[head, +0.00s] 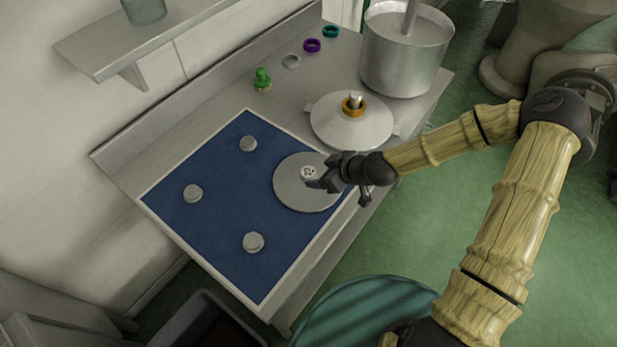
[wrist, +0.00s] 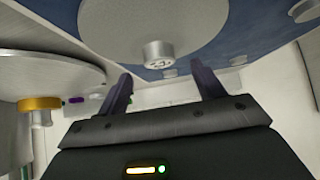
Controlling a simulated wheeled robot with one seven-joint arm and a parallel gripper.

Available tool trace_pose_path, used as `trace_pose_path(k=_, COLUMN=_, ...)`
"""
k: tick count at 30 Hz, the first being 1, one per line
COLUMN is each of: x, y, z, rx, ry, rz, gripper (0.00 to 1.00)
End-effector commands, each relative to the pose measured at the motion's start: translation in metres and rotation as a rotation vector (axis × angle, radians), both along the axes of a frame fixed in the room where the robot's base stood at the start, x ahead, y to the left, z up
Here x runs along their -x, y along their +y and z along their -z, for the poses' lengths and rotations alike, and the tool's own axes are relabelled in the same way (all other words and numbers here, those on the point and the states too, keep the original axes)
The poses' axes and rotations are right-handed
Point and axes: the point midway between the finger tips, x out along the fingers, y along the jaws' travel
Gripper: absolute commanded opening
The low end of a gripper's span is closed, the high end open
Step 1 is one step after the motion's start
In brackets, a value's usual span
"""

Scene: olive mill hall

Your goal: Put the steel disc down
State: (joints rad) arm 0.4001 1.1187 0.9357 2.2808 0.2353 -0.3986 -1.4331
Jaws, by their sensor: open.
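The steel disc (head: 298,192) is a flat grey round plate with a small knob (head: 309,173) on top. It lies on the right part of the blue mat (head: 221,224), close to the mat's right edge. My gripper (head: 314,184) is at the right side of the disc, beside the knob. In the wrist view the disc (wrist: 125,22) and its knob (wrist: 159,54) are in front of my gripper (wrist: 162,82). The two dark fingers are spread apart, with nothing seen between them. My fingers hide part of the disc's right edge in the head view.
Several small grey knobs stand on the mat, one at the front (head: 253,242). Behind the disc are a round lid (head: 350,128) with an orange ring and a large steel pot (head: 405,55). A green stopper (head: 262,79) and coloured rings line the back. A shelf (head: 150,35) overhangs the left.

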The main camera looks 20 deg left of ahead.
Motion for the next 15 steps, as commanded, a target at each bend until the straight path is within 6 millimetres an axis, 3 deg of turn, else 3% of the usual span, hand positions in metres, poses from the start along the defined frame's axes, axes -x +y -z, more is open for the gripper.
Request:
trace_pose_path(k=9, x=-0.012, y=0.027, z=0.019, rx=-0.002, ry=0.005, rz=0.001, gripper=0.68)
trace_pose_path(k=15, x=-0.015, y=0.034, z=0.028, rx=0.000, ry=0.000, rz=0.000, gripper=0.68)
